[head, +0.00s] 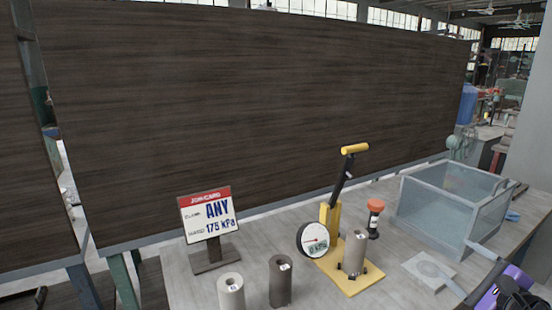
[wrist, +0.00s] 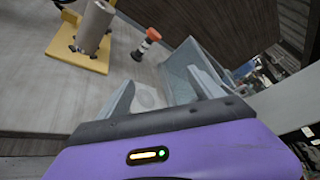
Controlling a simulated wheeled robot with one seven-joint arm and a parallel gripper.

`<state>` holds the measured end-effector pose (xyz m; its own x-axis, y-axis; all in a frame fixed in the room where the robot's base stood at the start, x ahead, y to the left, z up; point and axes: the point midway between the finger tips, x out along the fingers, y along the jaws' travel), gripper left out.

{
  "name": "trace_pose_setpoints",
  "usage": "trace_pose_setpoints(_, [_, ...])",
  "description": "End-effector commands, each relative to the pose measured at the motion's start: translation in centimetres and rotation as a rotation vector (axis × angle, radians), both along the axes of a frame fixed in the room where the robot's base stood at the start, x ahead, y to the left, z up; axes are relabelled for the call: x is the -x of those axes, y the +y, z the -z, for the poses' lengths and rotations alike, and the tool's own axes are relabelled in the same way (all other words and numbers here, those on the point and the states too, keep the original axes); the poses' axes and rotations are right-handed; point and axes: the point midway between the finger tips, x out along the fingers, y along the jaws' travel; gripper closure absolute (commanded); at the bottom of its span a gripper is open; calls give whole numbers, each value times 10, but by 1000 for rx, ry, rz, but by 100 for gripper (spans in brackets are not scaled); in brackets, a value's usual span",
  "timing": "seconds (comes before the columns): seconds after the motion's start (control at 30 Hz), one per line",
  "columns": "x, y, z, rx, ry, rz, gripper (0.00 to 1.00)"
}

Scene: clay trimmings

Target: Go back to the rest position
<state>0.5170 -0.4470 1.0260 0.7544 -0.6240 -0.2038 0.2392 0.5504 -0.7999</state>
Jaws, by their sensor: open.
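My gripper (wrist: 165,92) is open, its two grey fingers apart with nothing between them. In the head view my gripper (head: 466,268) shows at the lower right, in front of the clear bin (head: 432,208). In the wrist view the bin (wrist: 180,72) lies just beyond the fingers, and a pale pad (wrist: 147,97) shows on the table between them. The pad (head: 431,271) also shows in the head view. I cannot tell whether any finger touches the bin.
A yellow press (head: 349,279) with a gauge bears a grey-brown cylinder (head: 354,254). An orange-topped item (head: 375,219) stands between press and bin. A pale cylinder (head: 231,292), a dark cylinder (head: 280,281) and a job card (head: 208,216) stand left. A dark panel (head: 250,100) rises behind.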

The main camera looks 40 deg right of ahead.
Motion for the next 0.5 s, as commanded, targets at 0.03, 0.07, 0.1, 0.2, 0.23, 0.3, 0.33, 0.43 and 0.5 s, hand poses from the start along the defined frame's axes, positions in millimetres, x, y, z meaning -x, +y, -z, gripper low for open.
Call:
trace_pose_setpoints(0.03, [-3,5,8,99,71,14,24])
trace_pose_setpoints(0.07, [-5,8,11,168,122,24,24])
trace_pose_setpoints(0.1, [-8,14,16,260,193,32,24])
trace_pose_setpoints(0.2, [-17,39,30,490,389,34,24])
trace_pose_setpoints(0.23, [-20,49,34,561,451,27,24])
trace_pose_setpoints(0.3, [-27,75,42,719,584,4,24])
trace_pose_setpoints(0.33, [-30,88,45,785,637,-11,24])
trace_pose_setpoints(0.43, [-37,131,51,1001,794,-68,24])
trace_pose_setpoints(0.5, [-40,164,54,1152,885,-116,24])
